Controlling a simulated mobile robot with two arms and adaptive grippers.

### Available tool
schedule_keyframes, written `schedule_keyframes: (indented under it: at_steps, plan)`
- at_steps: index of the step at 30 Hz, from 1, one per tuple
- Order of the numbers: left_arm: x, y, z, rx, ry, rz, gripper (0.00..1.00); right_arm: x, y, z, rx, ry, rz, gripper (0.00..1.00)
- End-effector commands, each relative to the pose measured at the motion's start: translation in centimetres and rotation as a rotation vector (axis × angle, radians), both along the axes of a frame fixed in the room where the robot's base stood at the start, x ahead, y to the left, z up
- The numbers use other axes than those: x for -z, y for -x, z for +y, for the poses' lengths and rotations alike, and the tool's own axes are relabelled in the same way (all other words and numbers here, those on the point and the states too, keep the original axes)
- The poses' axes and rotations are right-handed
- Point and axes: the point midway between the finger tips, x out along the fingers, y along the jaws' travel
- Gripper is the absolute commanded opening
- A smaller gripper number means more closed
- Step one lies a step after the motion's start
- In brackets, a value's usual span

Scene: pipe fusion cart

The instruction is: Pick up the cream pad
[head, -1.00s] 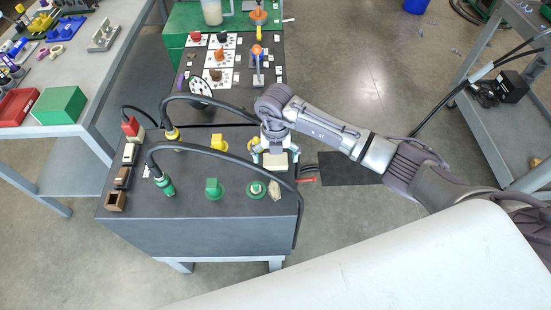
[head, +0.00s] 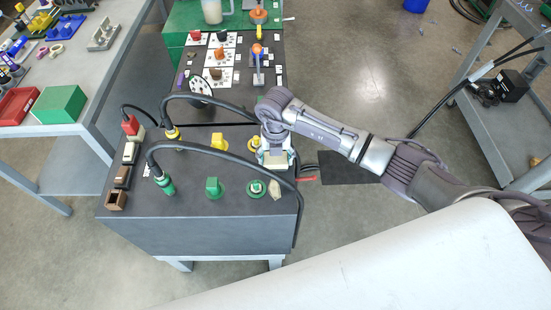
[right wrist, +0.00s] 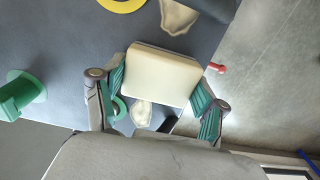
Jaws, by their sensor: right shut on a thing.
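The cream pad (head: 275,162) is a small pale block at the right edge of the dark cart top. It also shows in the right wrist view (right wrist: 162,76), where its broad face fills the space between the fingers. My right gripper (head: 276,155) is shut on the cream pad, with its green finger pads against two opposite sides. In the right wrist view the gripper (right wrist: 160,88) also shows around it. I cannot tell whether the pad is clear of the cart top. My left gripper is not in view.
A black cable (head: 225,153) arches over the cart top (head: 190,225) close to the right gripper. Green fittings (head: 212,188) and a yellow fitting (head: 219,142) stand nearby. Beige lumps (right wrist: 143,112) lie close to the pad. A red handle (head: 307,179) sticks out at the cart's right edge.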

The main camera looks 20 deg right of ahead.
Motion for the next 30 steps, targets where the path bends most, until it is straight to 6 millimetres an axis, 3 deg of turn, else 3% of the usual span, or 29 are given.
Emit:
schedule_keyframes:
  at_steps: [5,10,21,30]
  plan:
    - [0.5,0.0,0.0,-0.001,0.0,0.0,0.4,-1.2,-0.1,0.0,0.0,-0.001,-0.004,0.38]
    - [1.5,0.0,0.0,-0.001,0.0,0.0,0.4,-4.1,-0.2,0.0,-0.002,0.0,-0.007,0.38]
    - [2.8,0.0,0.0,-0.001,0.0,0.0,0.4,-8.8,7.0,4.5,-0.006,-0.002,-0.004,0.38]
    - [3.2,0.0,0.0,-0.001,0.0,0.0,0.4,-10.8,9.7,6.1,-0.001,-0.001,-0.001,0.38]
